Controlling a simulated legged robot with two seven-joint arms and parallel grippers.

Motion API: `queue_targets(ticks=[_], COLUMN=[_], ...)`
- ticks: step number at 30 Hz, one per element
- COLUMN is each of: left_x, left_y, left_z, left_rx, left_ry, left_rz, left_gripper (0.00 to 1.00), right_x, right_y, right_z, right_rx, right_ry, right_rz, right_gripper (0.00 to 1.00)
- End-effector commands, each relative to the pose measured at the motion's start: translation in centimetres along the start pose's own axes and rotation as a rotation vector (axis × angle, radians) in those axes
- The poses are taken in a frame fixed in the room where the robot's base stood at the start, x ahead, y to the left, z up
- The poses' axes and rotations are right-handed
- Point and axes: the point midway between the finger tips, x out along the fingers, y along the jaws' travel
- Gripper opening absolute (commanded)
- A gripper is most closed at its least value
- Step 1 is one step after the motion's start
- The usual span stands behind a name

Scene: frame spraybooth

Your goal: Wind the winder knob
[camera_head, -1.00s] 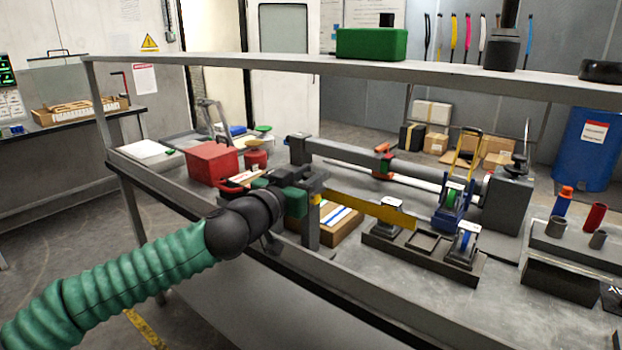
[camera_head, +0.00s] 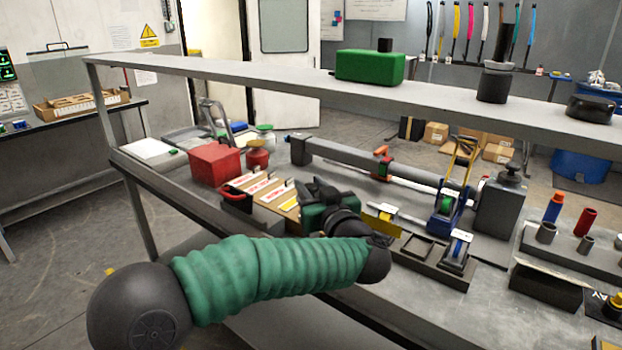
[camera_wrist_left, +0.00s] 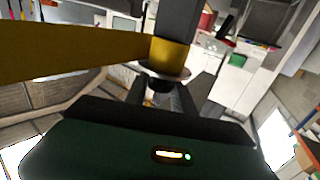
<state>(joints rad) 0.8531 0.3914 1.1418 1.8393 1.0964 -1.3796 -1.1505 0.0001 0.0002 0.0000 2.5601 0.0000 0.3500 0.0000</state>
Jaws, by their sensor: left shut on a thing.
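My left gripper (camera_head: 322,195) is over the front of the bench, with its arm bent in from the lower left. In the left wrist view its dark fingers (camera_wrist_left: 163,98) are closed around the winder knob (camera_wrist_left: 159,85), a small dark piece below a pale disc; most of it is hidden. A yellow bar (camera_wrist_left: 80,52) runs left from a yellow collar on a grey post (camera_wrist_left: 178,20). In the head view only a yellow end piece (camera_head: 382,226) shows, right of the gripper. The right gripper is not in view.
A red box (camera_head: 215,163) and a labelled tray (camera_head: 268,190) lie left of the gripper. A dark fixture tray (camera_head: 432,268) and a blue clamp-like holder (camera_head: 446,212) stand to the right. A raised shelf (camera_head: 250,75) crosses above the bench.

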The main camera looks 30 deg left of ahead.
Motion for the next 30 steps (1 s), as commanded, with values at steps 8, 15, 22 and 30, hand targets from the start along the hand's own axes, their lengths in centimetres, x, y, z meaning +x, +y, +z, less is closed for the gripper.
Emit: queue_targets(ticks=[8, 15, 22, 30], left_x=[-0.1, -0.1, -0.1, 0.0], left_y=[0.3, 0.3, 0.3, 0.2], left_z=[-0.6, -0.9, -0.9, -0.4], left_rx=[0.002, 0.005, 0.004, 0.003], left_ry=[-0.003, -0.002, 0.001, 0.0], left_rz=[-0.259, -0.488, -0.687, -0.835], left_gripper=[0.0, 0.0, 0.0, 0.0], right_x=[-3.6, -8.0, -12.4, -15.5], right_y=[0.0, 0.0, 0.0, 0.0], right_z=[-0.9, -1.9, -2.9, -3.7], right_rx=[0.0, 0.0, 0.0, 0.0], right_ry=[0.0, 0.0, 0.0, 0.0], right_rz=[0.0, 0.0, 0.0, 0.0], right_gripper=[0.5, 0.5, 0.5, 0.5])
